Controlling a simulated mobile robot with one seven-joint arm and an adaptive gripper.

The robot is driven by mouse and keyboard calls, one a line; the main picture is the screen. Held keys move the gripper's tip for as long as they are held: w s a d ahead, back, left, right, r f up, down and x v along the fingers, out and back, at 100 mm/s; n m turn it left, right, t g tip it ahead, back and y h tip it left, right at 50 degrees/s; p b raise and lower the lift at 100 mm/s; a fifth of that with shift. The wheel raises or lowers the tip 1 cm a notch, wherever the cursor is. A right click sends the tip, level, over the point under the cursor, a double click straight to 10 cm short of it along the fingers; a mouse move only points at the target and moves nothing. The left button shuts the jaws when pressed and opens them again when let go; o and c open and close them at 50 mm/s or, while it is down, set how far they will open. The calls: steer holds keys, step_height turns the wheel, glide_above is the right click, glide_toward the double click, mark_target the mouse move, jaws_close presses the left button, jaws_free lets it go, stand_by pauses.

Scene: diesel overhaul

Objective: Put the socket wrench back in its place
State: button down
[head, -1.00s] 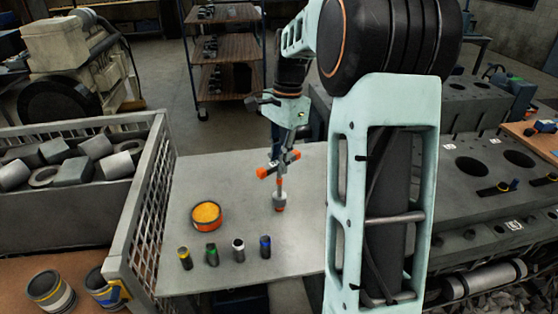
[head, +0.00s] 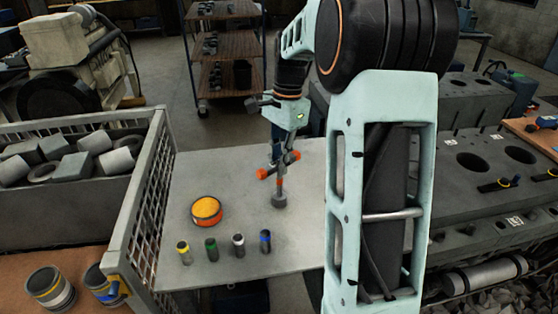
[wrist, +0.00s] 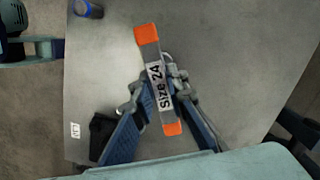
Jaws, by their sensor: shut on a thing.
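The socket wrench (head: 279,183) is upright above the grey table, a T-shape with orange handle ends and an orange band on its shaft. In the wrist view its grey crossbar (wrist: 157,82) bears a "Size 24" label. My gripper (head: 283,155) is shut on the wrench near the crossbar; its blue fingers also show in the wrist view (wrist: 163,100) on either side of the bar. A grey round piece (head: 279,202) is at the wrench's lower end, at or near the table top; I cannot tell whether it touches.
A mesh-sided crate (head: 140,215) stands left, engine blocks (head: 470,190) right. The table around the wrench is clear.

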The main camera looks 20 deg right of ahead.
steer(key=shift+f, duration=0.2)
steer(key=c, duration=1.3)
jaws_free()
steer(key=shift+o, duration=0.2)
step_height(320, 180, up, 9)
steer(key=p, duration=0.7)
steer(key=shift+p, duration=0.4)
